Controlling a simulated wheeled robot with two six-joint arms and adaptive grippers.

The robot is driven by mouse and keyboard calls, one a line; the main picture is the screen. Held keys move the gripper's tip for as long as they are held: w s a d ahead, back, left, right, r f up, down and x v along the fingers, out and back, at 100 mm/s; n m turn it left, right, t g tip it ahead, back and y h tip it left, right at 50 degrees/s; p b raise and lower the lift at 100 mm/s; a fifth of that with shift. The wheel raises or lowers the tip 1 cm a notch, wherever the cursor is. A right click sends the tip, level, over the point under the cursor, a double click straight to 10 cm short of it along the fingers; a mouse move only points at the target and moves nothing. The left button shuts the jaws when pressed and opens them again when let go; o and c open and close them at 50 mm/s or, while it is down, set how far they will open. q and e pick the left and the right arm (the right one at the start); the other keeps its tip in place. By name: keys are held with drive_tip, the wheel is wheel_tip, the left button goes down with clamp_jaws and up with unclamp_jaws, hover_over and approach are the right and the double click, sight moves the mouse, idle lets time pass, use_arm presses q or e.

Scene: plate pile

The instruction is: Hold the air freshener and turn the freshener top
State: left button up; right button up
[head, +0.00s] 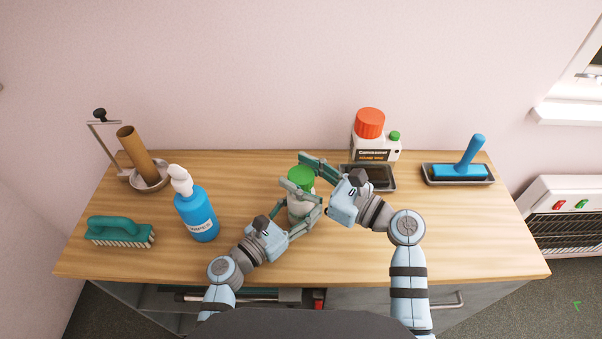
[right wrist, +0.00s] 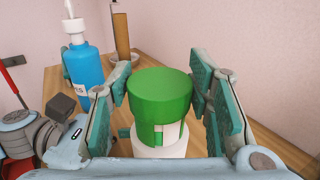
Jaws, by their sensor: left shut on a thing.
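The air freshener stands upright near the middle of the counter, with a white body (head: 297,208) and a round green top (head: 301,175). My left gripper (head: 301,212) is shut on the white body from the front left, low down. My right gripper (head: 294,170) is open, with one finger on each side of the green top. In the right wrist view the green top (right wrist: 160,93) sits between the two fingers, with a small gap on each side. The fingers hide part of the white body.
A blue pump bottle (head: 197,214) and a green brush (head: 119,231) stand to the left. A brown tube (head: 136,152) is behind them. A white bottle with an orange cap (head: 369,123) and a dark tray (head: 382,186) are behind my right gripper. A blue-handled roller (head: 470,155) lies far right.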

drive_tip(key=shift+o, duration=1.3)
drive_tip(key=v, duration=1.2)
drive_tip(key=shift+w+d, duration=0.1)
drive_tip(key=shift+w, duration=0.05)
